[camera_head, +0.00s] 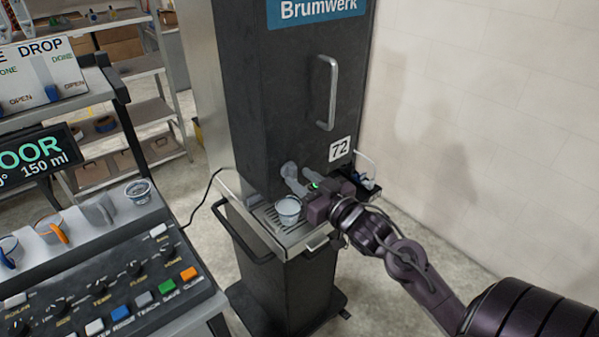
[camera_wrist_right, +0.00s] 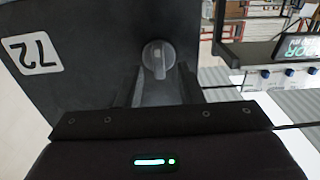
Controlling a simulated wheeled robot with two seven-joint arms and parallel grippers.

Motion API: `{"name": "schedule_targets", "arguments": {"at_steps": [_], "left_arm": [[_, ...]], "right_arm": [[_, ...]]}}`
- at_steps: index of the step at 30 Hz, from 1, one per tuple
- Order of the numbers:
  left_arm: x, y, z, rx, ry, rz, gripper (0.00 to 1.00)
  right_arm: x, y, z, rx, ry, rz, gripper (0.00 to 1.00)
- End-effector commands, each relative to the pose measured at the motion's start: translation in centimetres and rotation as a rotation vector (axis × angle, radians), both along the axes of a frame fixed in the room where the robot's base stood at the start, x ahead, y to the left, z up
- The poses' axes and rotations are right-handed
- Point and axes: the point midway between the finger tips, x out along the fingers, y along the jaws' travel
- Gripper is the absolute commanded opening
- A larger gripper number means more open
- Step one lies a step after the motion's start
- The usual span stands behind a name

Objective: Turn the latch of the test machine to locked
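The test machine (camera_head: 295,110) is a tall dark cabinet with a blue Brumwerk sign and a white 72 label. The latch (camera_wrist_right: 157,58) is a round grey knob with a raised bar, on the dark front in the right wrist view. The bar is upright in that picture. My right gripper (camera_head: 304,170) is at the machine's front below the door handle. Its two fingers (camera_wrist_right: 157,88) are apart with the latch seen between and just beyond their tips; I cannot tell whether they touch it. In the head view the gripper largely hides the latch. My left gripper is out of view.
A clear cup (camera_head: 288,210) stands on the drip tray (camera_head: 268,222) just below my right gripper. A vertical door handle (camera_head: 328,92) sticks out above. A control panel (camera_head: 130,290) with cups behind it is at the left. A pale wall (camera_head: 480,120) is at the right.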

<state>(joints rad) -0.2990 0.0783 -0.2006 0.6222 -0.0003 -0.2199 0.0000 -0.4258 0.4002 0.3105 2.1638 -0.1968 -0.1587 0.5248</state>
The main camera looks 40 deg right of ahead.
Motion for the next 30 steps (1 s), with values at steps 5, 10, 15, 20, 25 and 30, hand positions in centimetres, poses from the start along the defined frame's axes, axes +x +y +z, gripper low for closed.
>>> {"name": "schedule_targets", "arguments": {"at_steps": [5,10,15,20,25,30], "left_arm": [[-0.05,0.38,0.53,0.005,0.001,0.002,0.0],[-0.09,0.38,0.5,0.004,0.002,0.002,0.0],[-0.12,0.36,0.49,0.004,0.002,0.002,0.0],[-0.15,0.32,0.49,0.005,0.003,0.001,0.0],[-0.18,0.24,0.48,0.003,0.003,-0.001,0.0],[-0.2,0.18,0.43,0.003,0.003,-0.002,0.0]], "right_arm": [[1.34,0.1,0.1,-0.001,0.0,0.0,0.34],[1.54,0.12,-0.04,-0.001,0.001,0.0,0.34],[1.51,0.12,-0.04,-0.001,0.001,0.0,0.28],[1.49,0.13,-0.03,-0.001,0.001,0.0,0.07],[1.49,0.13,-0.03,-0.001,0.001,0.0,0.0],[1.48,0.14,-0.05,-0.012,0.0,0.0,0.0]]}}
